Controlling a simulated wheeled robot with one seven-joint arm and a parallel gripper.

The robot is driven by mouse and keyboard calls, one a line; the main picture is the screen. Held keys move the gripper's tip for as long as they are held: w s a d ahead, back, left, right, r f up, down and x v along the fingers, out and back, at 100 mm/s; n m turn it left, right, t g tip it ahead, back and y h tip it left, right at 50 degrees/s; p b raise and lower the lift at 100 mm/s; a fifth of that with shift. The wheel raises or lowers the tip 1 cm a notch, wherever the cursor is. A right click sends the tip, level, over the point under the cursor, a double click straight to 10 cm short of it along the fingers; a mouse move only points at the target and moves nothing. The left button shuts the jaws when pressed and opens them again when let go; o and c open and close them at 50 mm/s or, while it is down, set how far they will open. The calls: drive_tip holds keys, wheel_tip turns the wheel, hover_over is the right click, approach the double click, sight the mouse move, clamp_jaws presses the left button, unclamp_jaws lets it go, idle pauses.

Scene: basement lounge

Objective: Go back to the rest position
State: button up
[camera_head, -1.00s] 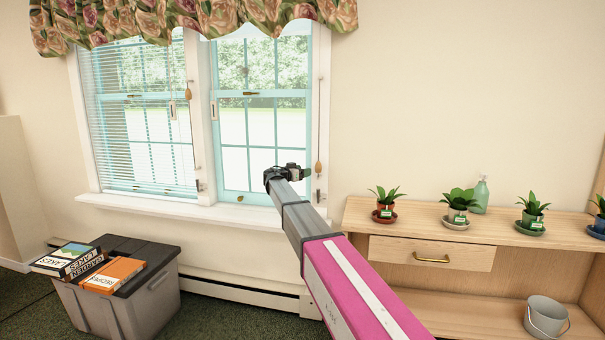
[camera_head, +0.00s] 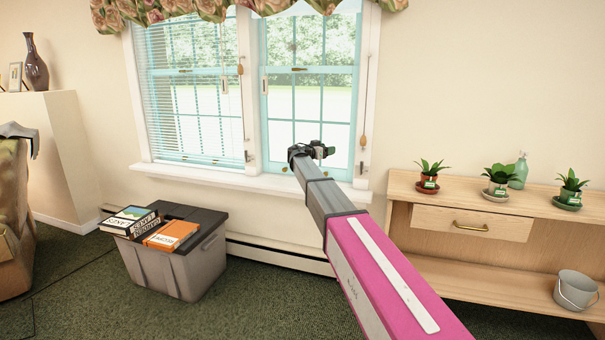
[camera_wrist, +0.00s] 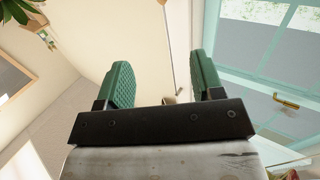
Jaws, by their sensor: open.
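My gripper (camera_head: 318,150) is at the end of my outstretched arm, in front of the right window. In the wrist view my gripper (camera_wrist: 160,85) shows two green ribbed fingers standing wide apart with nothing between them. It is open and empty. Beyond the fingers, the wrist view shows the cream wall, the window frame and a brass window latch (camera_wrist: 286,101).
A grey storage bin (camera_head: 200,262) with books (camera_head: 171,235) on its lid stands at left. A wooden sideboard (camera_head: 400,187) at right bears potted plants (camera_head: 499,180), a spray bottle (camera_head: 518,171) and a bucket (camera_head: 575,290). An armchair (camera_head: 14,230) is far left. Green carpet is free in front.

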drive_tip(key=s+d+f+n+g+y, duration=0.2)
drive_tip(key=s+d+f, duration=0.2)
drive_tip(key=s+f, duration=0.45)
drive_tip(key=s+d+f+n+g+y, duration=0.2)
drive_tip(key=s+d+f+g, duration=0.1)
drive_tip(key=s+f, duration=0.55)
drive_tip(key=s+d+f+n+g+y, duration=0.1)
drive_tip(key=s+d+f+g+y, duration=0.2)
drive_tip(key=s+f, duration=0.6)
drive_tip(key=s+f+n+g+y, duration=0.1)
drive_tip(key=s+f, duration=0.5)
drive_tip(key=s, duration=0.6)
drive_tip(key=s+a+f+n+g+y, duration=0.1)
drive_tip(key=s+f+n+y, duration=0.3)
drive_tip(key=s, duration=0.8)
drive_tip(key=shift+a+f+g+y, duration=0.25)
drive_tip(key=shift+f+g+y, duration=0.25)
drive_tip(key=shift+f+y, duration=0.5)
drive_tip(key=shift+r, duration=0.1)
